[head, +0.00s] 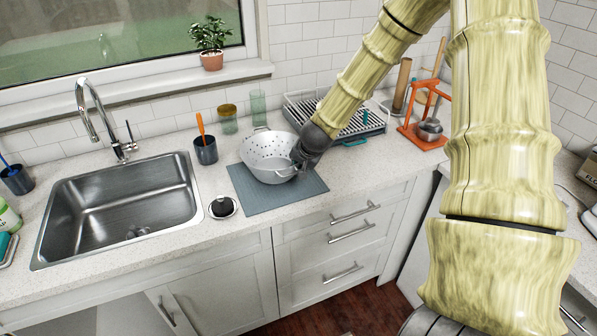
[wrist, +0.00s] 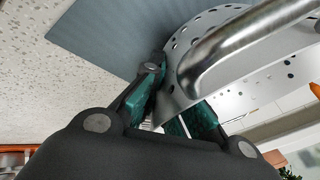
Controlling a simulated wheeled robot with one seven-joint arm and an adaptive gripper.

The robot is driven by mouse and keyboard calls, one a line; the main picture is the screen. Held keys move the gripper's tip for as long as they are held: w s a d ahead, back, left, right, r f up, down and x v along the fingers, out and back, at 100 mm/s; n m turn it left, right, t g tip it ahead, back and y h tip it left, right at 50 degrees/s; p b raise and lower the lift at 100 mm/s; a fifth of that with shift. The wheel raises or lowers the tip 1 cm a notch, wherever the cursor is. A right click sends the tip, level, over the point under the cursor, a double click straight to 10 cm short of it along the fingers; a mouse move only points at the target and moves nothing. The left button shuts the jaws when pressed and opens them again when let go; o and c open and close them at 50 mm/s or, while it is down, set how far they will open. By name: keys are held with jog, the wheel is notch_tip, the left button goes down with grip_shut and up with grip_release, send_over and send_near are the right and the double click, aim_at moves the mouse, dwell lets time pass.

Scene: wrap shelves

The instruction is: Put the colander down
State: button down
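The white, perforated colander (head: 268,152) is over the blue-grey mat (head: 247,193) on the counter, right of the sink. It looks slightly tilted, and I cannot tell whether its base touches the mat. My gripper (head: 299,158) is at its right side. In the wrist view, the teal-padded fingers of my gripper (wrist: 177,108) are on either side of the colander's wall (wrist: 182,72) and look closed on it. A shiny metal handle (wrist: 225,50) crosses that view. The mat also shows there (wrist: 110,35). The colander's underside is hidden in the head view.
The sink (head: 120,210) is to the left. A dark cup with an orange utensil (head: 205,152) and two glasses (head: 228,120) stand behind and left. A dish rack (head: 350,125) and an orange stand (head: 425,125) are to the right. A small round lid-like item (head: 223,207) lies left of the mat.

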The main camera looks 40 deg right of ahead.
jog(key=shift+d+f, duration=0.2)
jog(key=shift+f, duration=1)
jog(key=shift+a, duration=0.1)
jog(key=shift+f, duration=0.15)
jog(key=c, duration=1.6)
grip_release()
jog(key=shift+c, duration=0.2)
jog(key=shift+r, duration=0.2)
